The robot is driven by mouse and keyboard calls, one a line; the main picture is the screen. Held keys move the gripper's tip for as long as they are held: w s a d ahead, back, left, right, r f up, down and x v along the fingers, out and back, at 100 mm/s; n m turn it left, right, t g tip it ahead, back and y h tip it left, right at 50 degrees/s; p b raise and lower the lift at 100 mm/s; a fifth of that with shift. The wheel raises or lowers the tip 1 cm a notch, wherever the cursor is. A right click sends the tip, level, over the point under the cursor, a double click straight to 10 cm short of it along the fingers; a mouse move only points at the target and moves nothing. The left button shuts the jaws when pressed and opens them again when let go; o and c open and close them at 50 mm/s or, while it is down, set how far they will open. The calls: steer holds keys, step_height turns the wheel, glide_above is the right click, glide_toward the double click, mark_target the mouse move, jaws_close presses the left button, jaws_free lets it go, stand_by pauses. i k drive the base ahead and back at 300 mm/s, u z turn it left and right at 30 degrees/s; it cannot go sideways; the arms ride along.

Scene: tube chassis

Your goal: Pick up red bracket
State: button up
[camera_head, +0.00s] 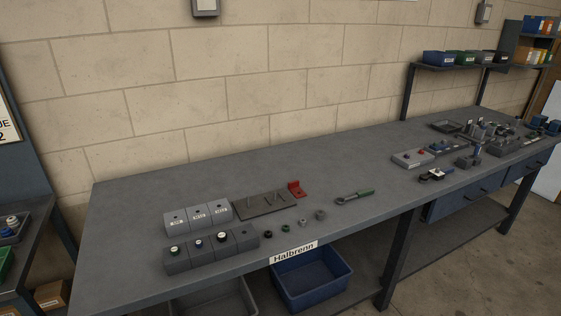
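The red bracket (297,189) stands on the grey workbench (350,165), at the right end of a dark flat plate with several upright pins (265,205). It looks L-shaped, with one leg upright and one lying flat. I cannot tell whether it rests on the plate's edge or just beside it. My gripper is not in view.
Fixtures (412,158) crowd the far right.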

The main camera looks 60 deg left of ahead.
mark_target(293, 186)
steer(key=u, duration=1.45)
